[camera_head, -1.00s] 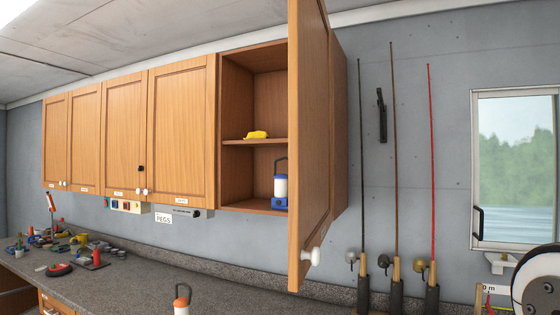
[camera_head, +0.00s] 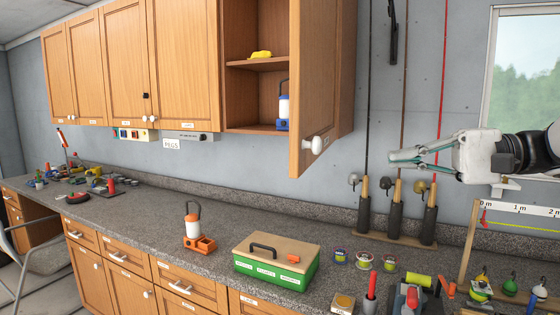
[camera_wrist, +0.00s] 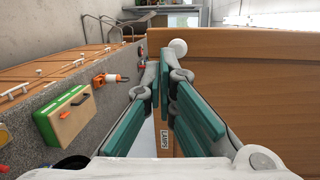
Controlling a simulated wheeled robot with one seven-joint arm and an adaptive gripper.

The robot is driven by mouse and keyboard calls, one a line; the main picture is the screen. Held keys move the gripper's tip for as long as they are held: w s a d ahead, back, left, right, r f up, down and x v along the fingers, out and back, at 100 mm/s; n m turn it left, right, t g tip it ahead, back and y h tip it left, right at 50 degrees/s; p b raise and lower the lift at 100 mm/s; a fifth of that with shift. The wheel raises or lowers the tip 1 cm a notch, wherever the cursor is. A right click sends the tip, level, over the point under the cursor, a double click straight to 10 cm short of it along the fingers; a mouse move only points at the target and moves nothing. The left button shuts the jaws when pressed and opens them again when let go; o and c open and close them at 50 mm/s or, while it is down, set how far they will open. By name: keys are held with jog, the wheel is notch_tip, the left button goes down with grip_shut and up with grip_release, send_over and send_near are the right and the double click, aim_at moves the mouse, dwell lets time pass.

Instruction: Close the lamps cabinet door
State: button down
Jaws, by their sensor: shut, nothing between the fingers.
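The lamps cabinet door (camera_head: 322,75) stands open, swung out from the right end of the wooden wall cabinets. Its white round knob (camera_head: 314,143) is at its lower free edge. The open cabinet (camera_head: 254,98) holds a yellow item (camera_head: 261,55) on the shelf and a blue-and-white lantern (camera_head: 283,108) below. My gripper (camera_head: 392,158) is shut and empty, to the right of the door and apart from it, pointing left. In the wrist view the fingers (camera_wrist: 163,75) point toward the door (camera_wrist: 245,75), with the knob (camera_wrist: 179,47) beyond the tips and a "LAMPS" label (camera_wrist: 166,138) on the door.
Below, the counter holds an orange lantern (camera_head: 194,228), a green box with a wooden lid (camera_head: 276,262) and several small items. Fishing rods (camera_head: 397,205) stand against the wall behind my gripper. Closed cabinet doors (camera_head: 182,65) lie to the left.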

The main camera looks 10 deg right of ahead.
jog(key=d+t, duration=0.1)
jog(key=d, duration=0.2)
jog(key=y+p, duration=0.1)
jog(key=p, duration=0.2)
send_near(321, 146)
jog(key=x, duration=0.5)
jog(key=shift+w+a, duration=0.15)
jog(key=shift+a, duration=0.1)
jog(key=shift+w+a, duration=0.4)
jog(key=shift+a, duration=0.15)
